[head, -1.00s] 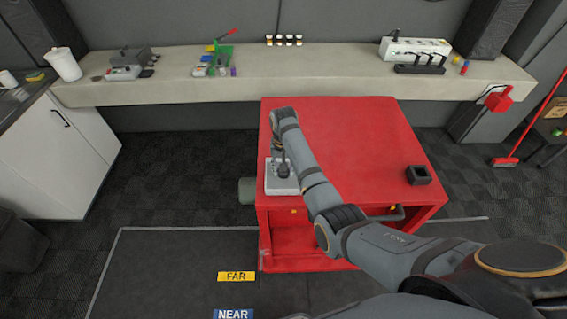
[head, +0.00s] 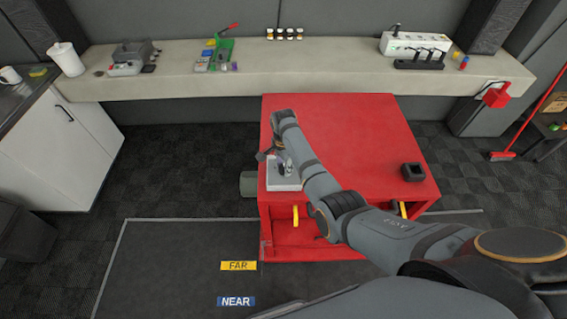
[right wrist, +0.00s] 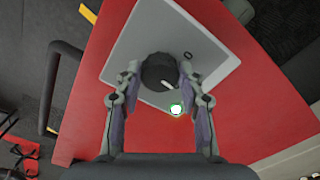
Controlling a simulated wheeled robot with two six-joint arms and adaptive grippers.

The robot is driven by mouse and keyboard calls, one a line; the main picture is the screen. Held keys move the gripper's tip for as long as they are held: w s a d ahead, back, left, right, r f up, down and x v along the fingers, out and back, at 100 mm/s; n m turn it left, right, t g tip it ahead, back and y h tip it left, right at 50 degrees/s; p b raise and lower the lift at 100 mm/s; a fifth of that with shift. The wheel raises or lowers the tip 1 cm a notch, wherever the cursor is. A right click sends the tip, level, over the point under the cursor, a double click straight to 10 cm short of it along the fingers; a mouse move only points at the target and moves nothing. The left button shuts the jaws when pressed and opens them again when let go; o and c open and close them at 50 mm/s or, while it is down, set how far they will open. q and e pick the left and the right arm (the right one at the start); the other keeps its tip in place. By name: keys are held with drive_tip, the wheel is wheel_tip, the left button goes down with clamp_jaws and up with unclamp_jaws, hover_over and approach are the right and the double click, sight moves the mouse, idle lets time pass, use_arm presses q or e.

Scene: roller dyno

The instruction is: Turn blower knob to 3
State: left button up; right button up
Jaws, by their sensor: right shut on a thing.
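The blower knob (right wrist: 157,71) is a black round knob with a white pointer mark on a light grey control panel (right wrist: 128,52). A "0" is printed on the panel to the knob's upper right, and a lit green lamp shows below the knob. No "3" is readable. My right gripper (right wrist: 160,73) is shut on the knob, one finger on each side. In the head view the panel (head: 283,187) sits at the red cabinet's left front corner, and my right gripper (head: 279,165) is over it; my arm partly hides it. My left gripper is not in view.
A long bench (head: 330,75) with tools and a power strip runs behind. FAR (head: 238,265) and NEAR (head: 236,301) labels lie on the floor mat.

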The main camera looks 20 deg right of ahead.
drive_tip(key=m, duration=0.5)
drive_tip(key=shift+m, duration=0.3)
drive_tip(key=m, duration=0.5)
drive_tip(key=shift+d, duration=0.1)
drive_tip(key=shift+m, duration=0.3)
drive_tip(key=o, duration=1.2)
drive_tip(key=shift+r, duration=0.15)
wheel_tip(320, 180, up, 12)
drive_tip(key=shift+f, duration=0.1)
